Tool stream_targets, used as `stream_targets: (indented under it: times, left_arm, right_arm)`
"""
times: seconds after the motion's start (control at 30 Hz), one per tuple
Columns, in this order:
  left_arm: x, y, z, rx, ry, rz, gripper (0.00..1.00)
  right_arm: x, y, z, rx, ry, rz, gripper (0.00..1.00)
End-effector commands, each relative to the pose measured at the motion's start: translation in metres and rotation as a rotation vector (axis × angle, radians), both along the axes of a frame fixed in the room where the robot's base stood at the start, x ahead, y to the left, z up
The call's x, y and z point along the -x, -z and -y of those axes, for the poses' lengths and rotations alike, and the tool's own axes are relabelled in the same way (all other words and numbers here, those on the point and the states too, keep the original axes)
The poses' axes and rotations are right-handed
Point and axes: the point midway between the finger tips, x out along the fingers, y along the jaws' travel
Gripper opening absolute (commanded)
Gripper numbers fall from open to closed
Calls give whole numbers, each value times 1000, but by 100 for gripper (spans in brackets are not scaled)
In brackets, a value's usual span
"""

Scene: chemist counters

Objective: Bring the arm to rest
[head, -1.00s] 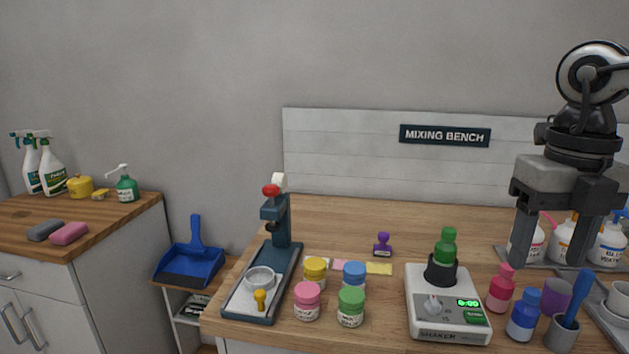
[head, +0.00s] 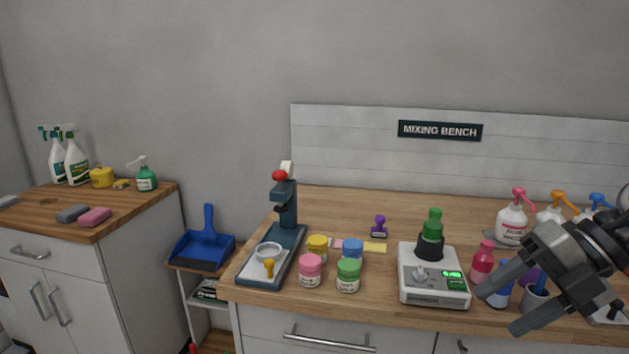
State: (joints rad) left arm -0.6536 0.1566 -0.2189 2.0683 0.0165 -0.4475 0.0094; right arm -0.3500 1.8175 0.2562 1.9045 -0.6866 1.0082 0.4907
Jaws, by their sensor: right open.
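My right gripper (head: 498,310) is at the lower right of the head view, with its two dark fingers spread and pointing left and down. It is open and nothing is between the fingers. It hangs in front of the bench's right front part and partly hides a blue bottle (head: 502,295), a purple cup and a grey cup (head: 533,297). My left gripper is not in view.
The mixing bench (head: 330,205) carries a shaker (head: 418,293) with a green-capped bottle, several small jars (head: 348,276), a red bottle (head: 482,262) and a dark press (head: 287,205). Pump bottles (head: 511,222) stand behind the gripper.

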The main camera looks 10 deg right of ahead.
Motion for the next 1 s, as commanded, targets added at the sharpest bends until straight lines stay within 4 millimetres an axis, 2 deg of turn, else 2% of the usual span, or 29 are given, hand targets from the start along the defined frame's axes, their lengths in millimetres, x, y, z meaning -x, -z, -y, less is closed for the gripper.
stream_targets:
  times: [0.17,0.33,0.43,0.53,0.6,0.73,0.8,0.9,1.0]
  left_arm:
    - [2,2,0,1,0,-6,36]
    - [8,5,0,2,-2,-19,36]
    - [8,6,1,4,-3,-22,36]
    - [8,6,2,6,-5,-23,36]
    - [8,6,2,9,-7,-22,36]
    - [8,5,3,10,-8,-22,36]
    - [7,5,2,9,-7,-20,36]
    - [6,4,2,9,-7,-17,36]
    - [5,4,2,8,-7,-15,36]
  right_arm:
    - [-9,48,-10,-416,281,30,60]
    - [-13,105,-11,-759,687,4,60]
    - [-6,148,-12,-901,956,-60,60]
    - [11,196,-24,-999,1226,-170,60]
    - [27,229,-39,-1040,1408,-275,60]
    - [60,277,-81,-1064,1675,-499,60]
    - [75,293,-105,-1059,1771,-612,60]
    - [89,304,-132,-1046,1853,-735,60]
    - [97,309,-147,-1035,1889,-801,60]
